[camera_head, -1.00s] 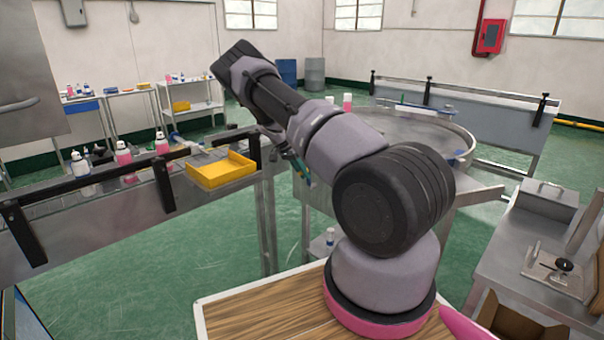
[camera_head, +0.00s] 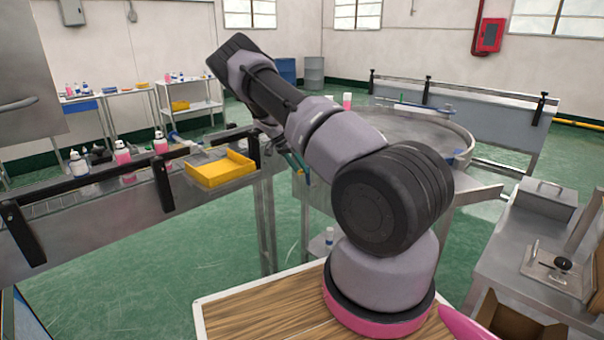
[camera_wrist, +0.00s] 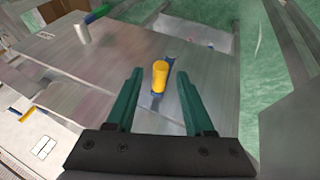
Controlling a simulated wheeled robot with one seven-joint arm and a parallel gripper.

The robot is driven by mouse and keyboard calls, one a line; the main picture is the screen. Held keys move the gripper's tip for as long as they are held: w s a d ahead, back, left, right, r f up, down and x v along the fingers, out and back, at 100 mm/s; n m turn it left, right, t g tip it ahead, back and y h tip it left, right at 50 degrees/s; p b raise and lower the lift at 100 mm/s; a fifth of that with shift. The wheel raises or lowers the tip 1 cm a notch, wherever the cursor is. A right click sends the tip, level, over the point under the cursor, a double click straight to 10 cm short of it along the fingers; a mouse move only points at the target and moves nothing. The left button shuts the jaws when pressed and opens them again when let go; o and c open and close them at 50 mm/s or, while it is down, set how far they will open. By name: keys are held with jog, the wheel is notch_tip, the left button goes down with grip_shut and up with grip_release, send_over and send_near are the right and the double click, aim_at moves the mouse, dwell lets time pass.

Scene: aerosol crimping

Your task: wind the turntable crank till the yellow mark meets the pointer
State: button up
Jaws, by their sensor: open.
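In the wrist view, a yellow upright knob (camera_wrist: 159,75) stands on a blue piece that looks like the crank arm (camera_wrist: 156,100), over a grey metal surface. My gripper (camera_wrist: 159,74) is open, and its two green fingers lie on either side of the knob in the picture, with gaps on both sides. I cannot tell how far the knob is from the fingertips in depth. In the head view, the round metal turntable (camera_head: 410,122) is partly hidden behind my arm. I cannot make out the yellow mark or the pointer.
A conveyor (camera_head: 100,215) with black brackets and bottles is at left, with a yellow tray (camera_head: 220,170) at its end. A metal bench (camera_head: 520,255) stands at right.

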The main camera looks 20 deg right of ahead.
jog(key=v, duration=0.8)
dwell(0.5)
